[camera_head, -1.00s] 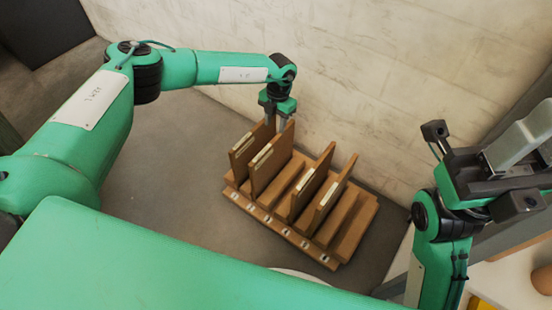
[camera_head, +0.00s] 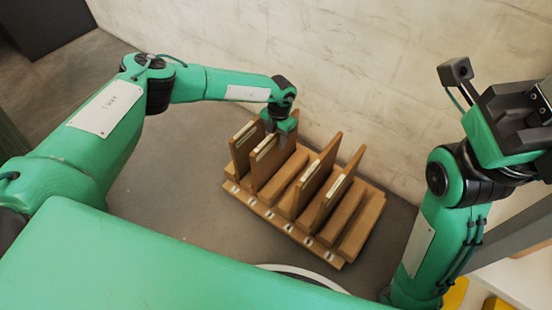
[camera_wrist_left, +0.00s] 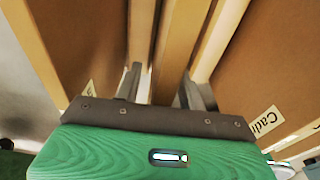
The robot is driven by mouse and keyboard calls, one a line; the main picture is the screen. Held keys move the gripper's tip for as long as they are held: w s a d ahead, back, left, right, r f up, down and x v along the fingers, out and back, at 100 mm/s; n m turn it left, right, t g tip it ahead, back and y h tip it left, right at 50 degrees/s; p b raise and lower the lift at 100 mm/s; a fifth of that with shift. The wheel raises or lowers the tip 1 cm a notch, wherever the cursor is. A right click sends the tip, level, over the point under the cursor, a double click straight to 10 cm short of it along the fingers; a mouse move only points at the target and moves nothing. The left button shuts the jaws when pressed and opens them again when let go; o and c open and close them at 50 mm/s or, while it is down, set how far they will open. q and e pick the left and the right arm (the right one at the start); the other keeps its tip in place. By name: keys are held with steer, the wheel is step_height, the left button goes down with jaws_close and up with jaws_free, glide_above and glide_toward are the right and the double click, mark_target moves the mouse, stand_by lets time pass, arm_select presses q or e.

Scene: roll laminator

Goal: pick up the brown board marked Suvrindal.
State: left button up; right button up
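Several brown boards stand upright in a slotted wooden rack (camera_head: 270,212). The name Suvrindal is not readable on any of them, so I cannot tell which is that board. My left gripper (camera_head: 283,127) is down at the upper edge of the second board from the left (camera_head: 266,165). In the left wrist view, its two fingers (camera_wrist_left: 165,88) are apart, with brown wood between and beyond them. A board on the right (camera_wrist_left: 275,75) has a label starting "Cad"; a label on the left board (camera_wrist_left: 52,40) is unreadable. My right gripper (camera_head: 505,125) is at the right, away from the rack; its fingers are unclear.
The leftmost board (camera_head: 240,150) stands close beside the second one. Two more boards (camera_head: 318,180) stand to the right, with empty slots around them. A pale wall (camera_head: 370,70) rises close behind the rack. Grey surface (camera_head: 180,190) lies clear to its left.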

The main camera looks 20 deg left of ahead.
arm_select(q)
steer(key=shift+s+f, duration=0.1)
steer(key=shift+f, duration=0.55)
steer(key=shift+c, duration=0.4)
jaws_close()
steer(key=shift+r, duration=0.1)
